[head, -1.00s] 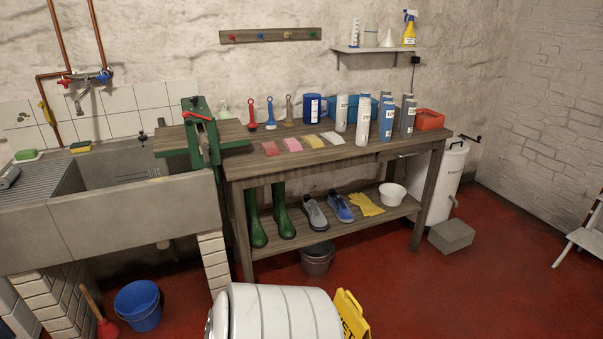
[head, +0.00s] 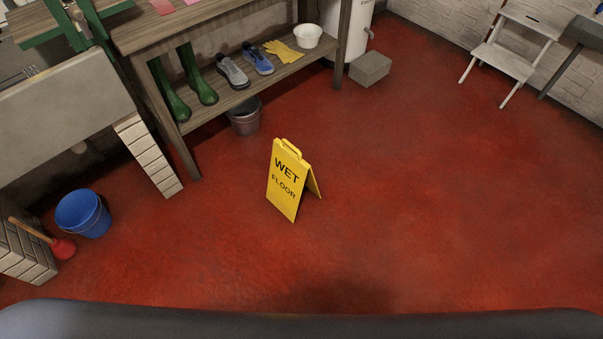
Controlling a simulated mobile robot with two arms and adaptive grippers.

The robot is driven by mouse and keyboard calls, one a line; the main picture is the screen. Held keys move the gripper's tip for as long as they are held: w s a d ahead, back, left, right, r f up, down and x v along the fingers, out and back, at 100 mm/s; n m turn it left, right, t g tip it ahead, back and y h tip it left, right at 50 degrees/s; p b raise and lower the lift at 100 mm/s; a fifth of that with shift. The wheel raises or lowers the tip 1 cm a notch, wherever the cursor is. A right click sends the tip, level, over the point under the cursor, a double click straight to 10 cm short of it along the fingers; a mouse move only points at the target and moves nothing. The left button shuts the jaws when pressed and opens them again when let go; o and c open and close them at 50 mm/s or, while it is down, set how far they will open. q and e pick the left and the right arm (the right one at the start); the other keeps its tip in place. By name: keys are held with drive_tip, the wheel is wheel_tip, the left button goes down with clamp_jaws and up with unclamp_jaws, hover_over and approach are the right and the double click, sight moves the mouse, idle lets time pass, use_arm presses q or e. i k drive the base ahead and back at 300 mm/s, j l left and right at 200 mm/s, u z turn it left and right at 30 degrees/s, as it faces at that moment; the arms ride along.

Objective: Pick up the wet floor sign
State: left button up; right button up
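The yellow wet floor sign (head: 286,185) stands upright and unfolded on the red floor, near the middle of the head view. Its front panel reads "WET FLOOR" in black, and a handle loop is at its top. The second panel leans out to the right behind it. Nothing touches the sign. Neither of my grippers is in view.
The wooden workbench (head: 150,38) with boots and shoes on its lower shelf stands behind. A dark bucket (head: 244,117) is near its front. A blue bucket (head: 82,215) and a plunger (head: 62,248) are at left. A grey block (head: 370,70) and white step stool (head: 512,50) stand back right. Floor around the sign is clear.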

sight(289, 172)
drive_tip(key=i+l+u, duration=0.1)
drive_tip(key=l, duration=0.2)
drive_tip(key=i+l+u, duration=0.1)
drive_tip(key=l, duration=0.25)
drive_tip(key=i+l+u, duration=0.1)
drive_tip(key=i+l, duration=0.15)
drive_tip(key=i+l+u, duration=0.15)
drive_tip(key=l, duration=0.3)
drive_tip(key=i+l+u, duration=0.1)
drive_tip(key=l, duration=0.25)
drive_tip(key=i+l+u, duration=0.1)
drive_tip(key=l, duration=0.3)
